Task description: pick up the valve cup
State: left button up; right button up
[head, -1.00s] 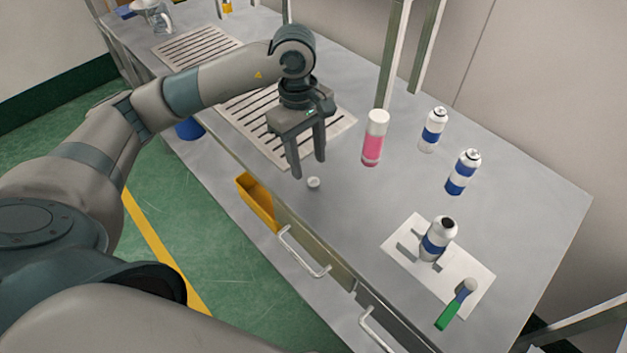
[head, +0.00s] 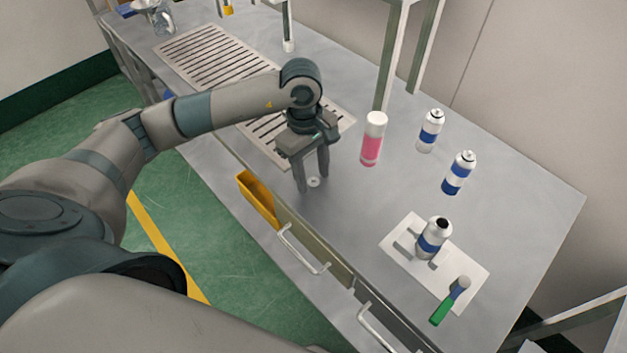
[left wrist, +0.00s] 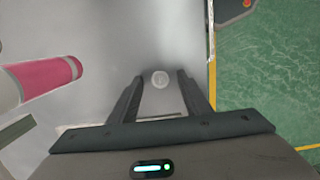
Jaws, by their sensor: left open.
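The valve cup (head: 314,182) is a small pale round piece lying on the grey metal bench. In the left wrist view the valve cup (left wrist: 160,79) lies between the lines of the two fingers, just past their tips. My left gripper (head: 312,184) is open and points down, with its fingertips close around the valve cup in the head view. In the left wrist view the open left gripper (left wrist: 160,75) holds nothing. I cannot tell how high the fingertips are above the bench. My right gripper is not in view.
A pink and white can (head: 372,140) stands right of the left gripper. Two blue and white cans (head: 430,131) (head: 459,173) stand farther right. An open-topped can (head: 433,238) and a green-handled tool (head: 450,301) are at a white mat (head: 398,252). A yellow bin (head: 258,199) hangs at the front edge.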

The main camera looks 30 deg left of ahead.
pick_arm(q)
jog(key=shift+c, duration=0.6)
jog(key=c, duration=1)
jog(key=shift+r, duration=0.1)
